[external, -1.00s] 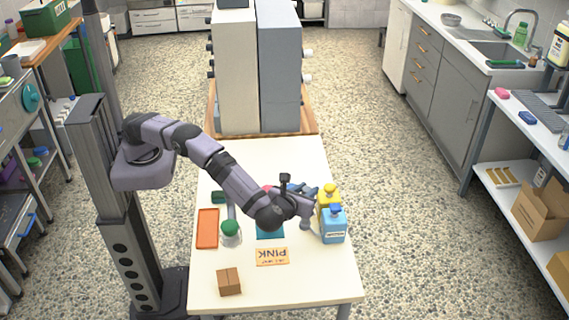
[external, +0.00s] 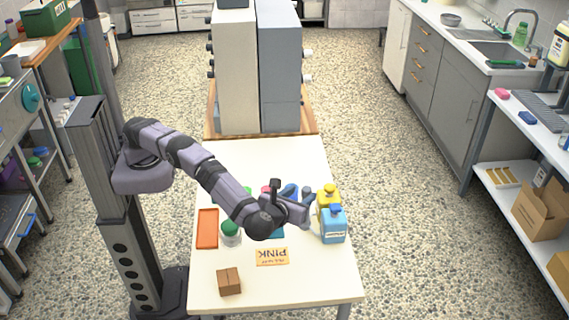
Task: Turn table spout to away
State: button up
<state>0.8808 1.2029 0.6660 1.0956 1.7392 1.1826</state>
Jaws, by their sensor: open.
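A yellow bottle (external: 327,199) and a blue bottle (external: 333,226) stand upright side by side at the right edge of the white table (external: 318,278). Each has a small top in its own colour that looks like a pump head. I cannot tell which way their spouts point, or which one is the table spout. My gripper (external: 303,210) is just left of the bottles, open, with nothing visibly held. Its fingers are small and partly hidden by my wrist.
A blue item (external: 290,192) is partly hidden behind my wrist. The table's front right is clear.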

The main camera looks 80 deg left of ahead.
jog(key=shift+v, duration=0.9)
